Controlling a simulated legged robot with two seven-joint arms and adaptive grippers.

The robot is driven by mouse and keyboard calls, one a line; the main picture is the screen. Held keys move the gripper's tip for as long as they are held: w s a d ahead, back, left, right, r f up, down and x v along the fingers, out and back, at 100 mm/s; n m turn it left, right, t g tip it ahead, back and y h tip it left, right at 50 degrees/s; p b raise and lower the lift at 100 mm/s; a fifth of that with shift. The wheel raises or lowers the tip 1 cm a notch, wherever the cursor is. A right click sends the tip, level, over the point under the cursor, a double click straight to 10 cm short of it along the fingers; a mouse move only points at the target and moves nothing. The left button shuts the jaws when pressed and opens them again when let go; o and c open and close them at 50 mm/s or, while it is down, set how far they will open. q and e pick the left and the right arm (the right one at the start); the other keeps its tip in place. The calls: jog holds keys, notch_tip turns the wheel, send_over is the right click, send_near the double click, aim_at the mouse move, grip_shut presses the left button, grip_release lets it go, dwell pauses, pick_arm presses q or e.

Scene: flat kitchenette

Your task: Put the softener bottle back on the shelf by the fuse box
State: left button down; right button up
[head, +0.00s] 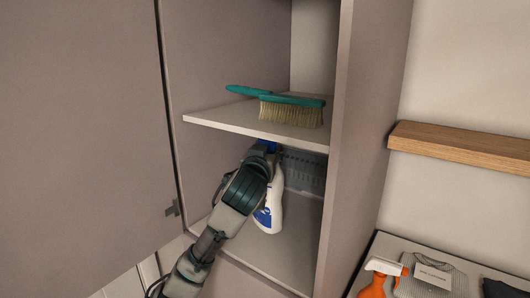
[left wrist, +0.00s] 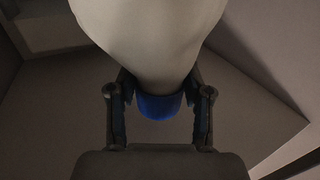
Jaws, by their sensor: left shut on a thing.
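The softener bottle (head: 271,212), white with a blue label and blue cap, is upright inside the open cabinet, over the lower shelf (head: 290,252). I cannot tell whether its base touches that shelf. My left gripper (head: 261,158) is shut on the bottle near its cap, and my arm hides part of its left side. In the left wrist view the white bottle body (left wrist: 150,35) and blue cap (left wrist: 160,106) show between the fingers (left wrist: 160,90). A grey slotted panel (head: 304,171), apparently the fuse box, is on the back wall behind the bottle. My right gripper is out of view.
A teal-handled brush (head: 292,108) lies on the upper shelf (head: 225,118), just above my gripper. The cabinet door (head: 80,140) stands open at left. A counter (head: 395,250) at right holds an orange spray bottle (head: 378,280) and a grey cloth (head: 440,282), below a wooden wall shelf (head: 465,148).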

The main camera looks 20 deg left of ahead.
pick_arm(q)
jog(key=shift+d+f, duration=0.1)
jog(key=shift+f, duration=0.6)
jog(key=shift+s+a+f, duration=0.1)
jog(key=shift+a+f, duration=0.1)
jog(key=shift+f, duration=0.6)
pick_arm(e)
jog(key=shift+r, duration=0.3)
pick_arm(q)
jog(key=shift+c, duration=2.4)
grip_release()
jog(key=shift+f, duration=0.15)
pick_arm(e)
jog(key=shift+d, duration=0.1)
pick_arm(q)
jog(key=shift+s+d, duration=0.1)
jog(key=shift+d, duration=0.05)
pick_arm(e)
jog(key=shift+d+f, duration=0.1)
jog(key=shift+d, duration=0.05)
